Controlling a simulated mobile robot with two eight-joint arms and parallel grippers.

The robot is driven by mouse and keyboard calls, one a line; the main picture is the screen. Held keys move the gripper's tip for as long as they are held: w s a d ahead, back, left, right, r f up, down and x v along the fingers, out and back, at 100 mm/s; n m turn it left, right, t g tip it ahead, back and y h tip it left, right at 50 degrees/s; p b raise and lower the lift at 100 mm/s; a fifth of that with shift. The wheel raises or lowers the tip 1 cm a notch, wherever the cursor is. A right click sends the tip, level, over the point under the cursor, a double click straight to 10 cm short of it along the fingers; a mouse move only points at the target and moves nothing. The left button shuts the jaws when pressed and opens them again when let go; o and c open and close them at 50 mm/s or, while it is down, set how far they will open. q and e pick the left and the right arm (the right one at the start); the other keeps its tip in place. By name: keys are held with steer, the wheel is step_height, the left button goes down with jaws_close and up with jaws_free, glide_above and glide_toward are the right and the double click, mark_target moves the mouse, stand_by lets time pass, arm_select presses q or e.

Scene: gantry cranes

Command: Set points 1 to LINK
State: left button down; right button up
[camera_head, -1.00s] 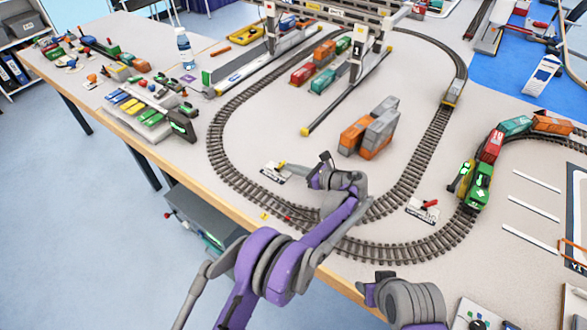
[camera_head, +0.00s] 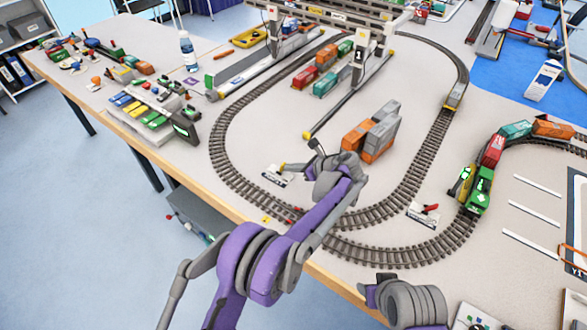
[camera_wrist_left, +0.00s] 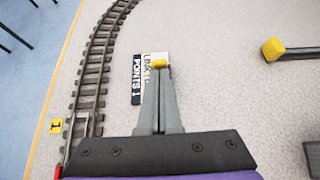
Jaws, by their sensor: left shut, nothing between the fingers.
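The points 1 plate (camera_head: 276,178) is a small white and black panel beside the near left curve of the track. Its yellow lever (camera_head: 283,166) shows at its top edge in the head view. In the left wrist view the plate (camera_wrist_left: 137,80) reads POINTS 1, and part of its lettering is hidden behind my fingers. My left gripper (camera_wrist_left: 160,80) is shut and empty, with its fingertips right at the yellow knob (camera_wrist_left: 160,63); I cannot tell whether they touch. In the head view my left gripper (camera_head: 316,147) is just right of the plate. My right arm shows at the bottom, its fingers unclear.
A second plate with a red lever (camera_head: 424,214) lies near the right curve. Orange and grey containers (camera_head: 372,134) stand inside the track oval. A yellow-tipped crane rail (camera_wrist_left: 275,50) is at the right in the wrist view. A green locomotive (camera_head: 479,192) stands on the right track.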

arm_select(q)
steer(key=g+h, duration=0.1)
steer(key=w+a+r+h+p, duration=0.1)
steer(key=a+g+h, duration=0.1)
steer(key=shift+w+r+g+h, duration=0.25)
steer(key=shift+r+g+h, duration=0.05)
steer(key=shift+r, duration=0.05)
steer(key=shift+f, duration=0.15)
steer(key=shift+r+p, duration=0.6)
steer(key=shift+r, duration=0.25)
steer(key=shift+s+d, duration=0.1)
